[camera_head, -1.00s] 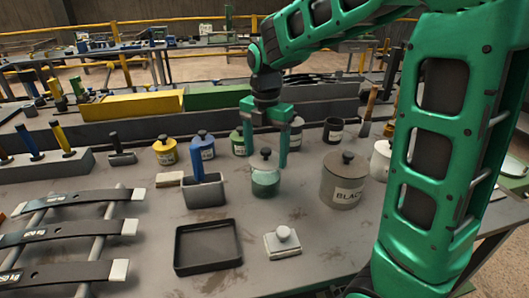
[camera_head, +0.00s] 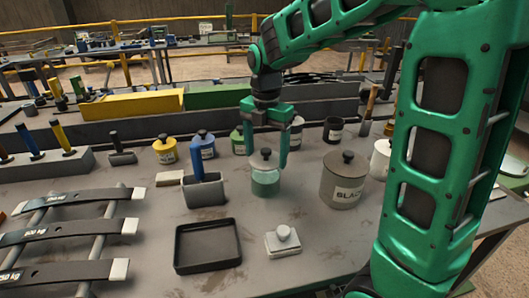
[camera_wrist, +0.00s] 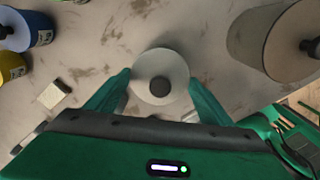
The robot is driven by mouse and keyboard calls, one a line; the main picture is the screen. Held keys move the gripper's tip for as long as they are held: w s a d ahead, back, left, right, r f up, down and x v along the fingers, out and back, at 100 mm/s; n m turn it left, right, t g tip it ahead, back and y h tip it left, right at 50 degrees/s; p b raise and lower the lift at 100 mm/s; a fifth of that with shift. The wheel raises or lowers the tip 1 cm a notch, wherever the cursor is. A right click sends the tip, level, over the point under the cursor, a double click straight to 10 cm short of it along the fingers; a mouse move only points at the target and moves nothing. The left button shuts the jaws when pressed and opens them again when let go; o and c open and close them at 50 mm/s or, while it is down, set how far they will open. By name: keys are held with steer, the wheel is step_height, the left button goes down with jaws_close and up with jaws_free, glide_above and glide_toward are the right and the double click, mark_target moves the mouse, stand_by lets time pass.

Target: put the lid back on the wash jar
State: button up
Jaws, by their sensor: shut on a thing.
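The wash jar (camera_head: 265,184) is a small clear jar with pale green liquid, standing on the grey bench in the head view. Its round pale lid (camera_wrist: 170,90) with a dark knob lies between the fingers in the wrist view and covers what is below. My gripper (camera_head: 266,158) points down over the jar, its two green fingers shut on the lid from either side. The lid is level at the jar's mouth; I cannot tell whether it is fully seated. In the wrist view my gripper (camera_wrist: 163,92) is centred on the knob.
A large grey lidded jar (camera_head: 343,181) stands close right. A grey holder (camera_head: 205,192) with a blue-handled tool is close left. A black tray (camera_head: 208,247) and a white block with a knob (camera_head: 283,242) lie in front. Yellow (camera_head: 165,151) and blue jars (camera_head: 202,146) stand behind.

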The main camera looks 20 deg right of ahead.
stand_by(0.3)
steer(key=o, duration=1.2)
steer(key=shift+c, duration=0.2)
steer(key=shift+o, duration=0.5)
steer(key=shift+r, duration=3.5)
jaws_close()
steer(key=shift+f, duration=2)
